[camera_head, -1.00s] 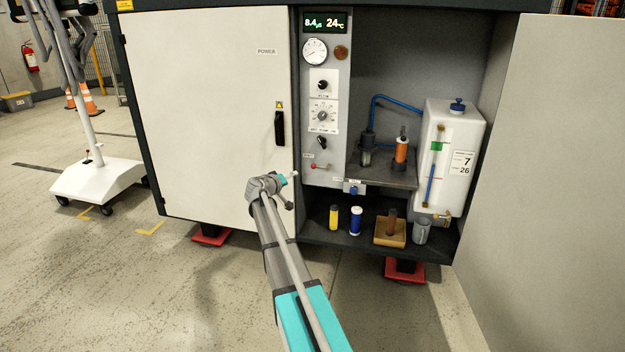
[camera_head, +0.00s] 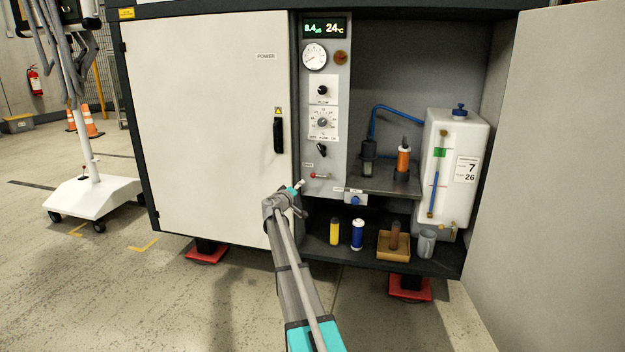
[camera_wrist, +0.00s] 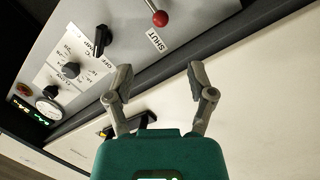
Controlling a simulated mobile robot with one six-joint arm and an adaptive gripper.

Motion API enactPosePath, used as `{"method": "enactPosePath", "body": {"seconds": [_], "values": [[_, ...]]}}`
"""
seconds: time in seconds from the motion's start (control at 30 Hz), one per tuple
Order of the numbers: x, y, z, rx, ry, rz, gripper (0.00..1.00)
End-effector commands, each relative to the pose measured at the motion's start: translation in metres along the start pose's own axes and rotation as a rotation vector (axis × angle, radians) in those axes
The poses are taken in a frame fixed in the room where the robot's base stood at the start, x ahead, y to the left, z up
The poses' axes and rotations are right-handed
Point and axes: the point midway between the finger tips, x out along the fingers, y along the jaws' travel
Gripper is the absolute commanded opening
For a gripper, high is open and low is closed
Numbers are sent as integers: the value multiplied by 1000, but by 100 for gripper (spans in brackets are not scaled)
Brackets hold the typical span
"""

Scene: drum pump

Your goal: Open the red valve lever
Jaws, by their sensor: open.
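The red valve lever (camera_head: 319,176) sits low on the grey control panel (camera_head: 341,160), above a small label. In the wrist view the lever shows as a red ball (camera_wrist: 160,18) on a short metal stem near the top edge, beside a label reading SHUT (camera_wrist: 159,40). My gripper (camera_wrist: 157,80) is open and empty, with its two fingers spread wide. The lever lies beyond the fingertips and is not between them. In the head view my gripper (camera_head: 298,186) is just below and left of the lever, partly hidden by my wrist.
A black switch knob (camera_head: 321,150) is above the lever. A blue-knobbed valve (camera_head: 355,199) is below right. A black door handle (camera_head: 279,135) is on the white door at left. Bottles stand on the lower shelf (camera_head: 345,247). The floor in front is clear.

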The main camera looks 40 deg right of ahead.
Motion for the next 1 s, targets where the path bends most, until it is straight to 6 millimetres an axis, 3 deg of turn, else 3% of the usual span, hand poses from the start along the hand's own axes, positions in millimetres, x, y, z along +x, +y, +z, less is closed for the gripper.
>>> {"method": "enactPosePath", "body": {"seconds": [0.27, 0.47, 1.0], "values": [[2, 0, 0, 0, -1, -1, 71], [15, -1, -1, 0, -1, 0, 71], [93, -1, -2, 0, -1, 0, 71]]}}
